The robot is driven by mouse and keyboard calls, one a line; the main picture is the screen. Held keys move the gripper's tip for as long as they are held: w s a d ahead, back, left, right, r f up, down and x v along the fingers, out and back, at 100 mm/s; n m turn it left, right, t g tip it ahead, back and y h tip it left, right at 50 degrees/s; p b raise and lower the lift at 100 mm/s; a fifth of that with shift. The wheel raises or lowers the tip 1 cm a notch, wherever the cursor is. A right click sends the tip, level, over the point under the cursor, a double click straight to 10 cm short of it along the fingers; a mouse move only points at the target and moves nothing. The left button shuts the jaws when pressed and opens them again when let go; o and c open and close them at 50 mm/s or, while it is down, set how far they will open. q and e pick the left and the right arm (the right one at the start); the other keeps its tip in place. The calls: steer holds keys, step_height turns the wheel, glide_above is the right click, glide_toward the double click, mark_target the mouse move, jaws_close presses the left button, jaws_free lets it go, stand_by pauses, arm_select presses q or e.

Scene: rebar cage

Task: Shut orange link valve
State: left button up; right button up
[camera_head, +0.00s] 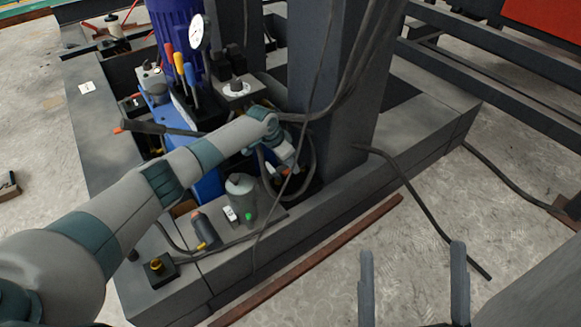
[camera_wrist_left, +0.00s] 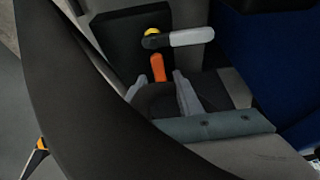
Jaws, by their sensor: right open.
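The orange link valve handle (camera_wrist_left: 158,68) shows in the left wrist view, against a dark block, just below a yellow knob and a grey-white lever (camera_wrist_left: 185,38). My left gripper (camera_wrist_left: 162,88) has its fingers apart, with the lower end of the orange handle between or just beyond the fingertips; contact cannot be told. A thick black cable (camera_wrist_left: 85,110) crosses close to the camera and hides part of the gripper. In the head view my left gripper (camera_head: 287,165) is small and partly hidden by cables beside the column. My right gripper (camera_head: 412,285) is open and empty above the floor.
A dark steel column (camera_head: 335,90) with hanging cables stands right beside my left gripper. A blue machine with screwdrivers (camera_head: 180,70) and a gauge (camera_head: 199,32) is to its left. A grey canister (camera_head: 241,198) stands in front. The concrete floor at right is mostly clear.

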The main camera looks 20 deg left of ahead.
arm_select(q)
steer(key=shift+w+d+f, duration=0.15)
steer(key=shift+f, duration=0.25)
jaws_close()
steer(key=shift+a, duration=0.2)
